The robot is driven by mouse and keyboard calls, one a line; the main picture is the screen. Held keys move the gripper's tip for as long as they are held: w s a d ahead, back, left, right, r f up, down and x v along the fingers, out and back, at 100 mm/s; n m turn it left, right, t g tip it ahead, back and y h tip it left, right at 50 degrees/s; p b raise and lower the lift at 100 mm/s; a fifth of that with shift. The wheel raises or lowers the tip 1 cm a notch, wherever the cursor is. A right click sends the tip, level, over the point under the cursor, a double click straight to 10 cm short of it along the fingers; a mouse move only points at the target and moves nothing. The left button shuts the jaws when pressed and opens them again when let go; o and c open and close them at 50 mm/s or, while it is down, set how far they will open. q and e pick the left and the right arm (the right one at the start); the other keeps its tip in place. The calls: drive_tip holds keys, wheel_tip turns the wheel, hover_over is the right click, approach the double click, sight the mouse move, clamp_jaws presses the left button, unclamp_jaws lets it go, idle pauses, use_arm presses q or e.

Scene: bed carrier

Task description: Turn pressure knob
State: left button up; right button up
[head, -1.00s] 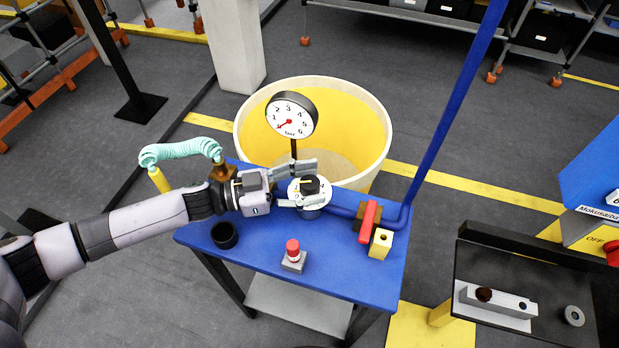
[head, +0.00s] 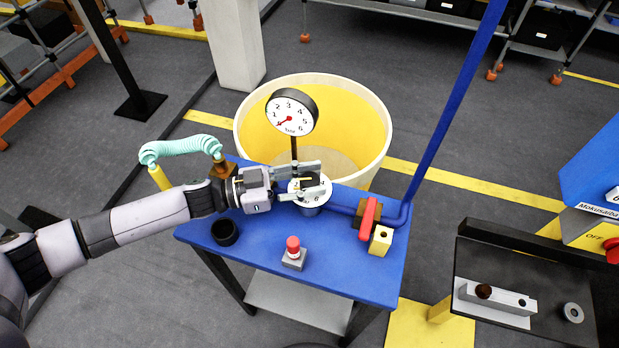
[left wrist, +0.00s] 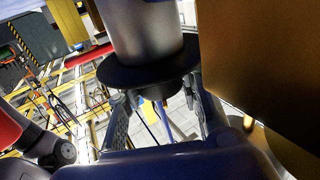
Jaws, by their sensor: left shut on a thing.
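The pressure knob (head: 318,184) is a black knob on a white round numbered dial (head: 301,197), at the back of the blue table in the head view. My left gripper (head: 314,180) reaches in from the left and is shut on the knob, with a finger on either side hiding part of it. The left wrist view shows its two fingers (left wrist: 163,118) beside a dark round part under a grey cylinder. A round pressure gauge (head: 292,112) stands behind the knob, its red needle pointing to the lower left. My right gripper is out of view.
The blue table (head: 255,252) also holds a red button (head: 293,246), a black cup (head: 224,233), a red lever (head: 369,219) and a yellow block (head: 380,239). A blue pipe (head: 450,105) rises at the right. A yellow-lined tub (head: 362,125) stands behind.

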sight(309, 179)
use_arm(q)
drive_tip(key=shift+s+r+n+t+p, duration=0.15)
drive_tip(key=shift+n+t+p, duration=0.6)
drive_tip(key=shift+t, duration=0.15)
drive_tip(key=shift+c, duration=0.2)
drive_tip(key=n+t+y+p, duration=0.1)
drive_tip(key=n+t+y, duration=0.1)
drive_tip(key=t, duration=0.1)
drive_tip(key=shift+d+n+t, duration=0.1)
drive_tip(key=shift+n+t, duration=0.15)
drive_tip(key=shift+t, duration=0.15)
drive_tip(key=shift+n+t+y, duration=0.3)
drive_tip(key=shift+t, duration=0.2)
drive_tip(key=o, duration=1.2)
wheel_tip(309, 179, up, 10)
drive_tip(key=shift+f, duration=0.15)
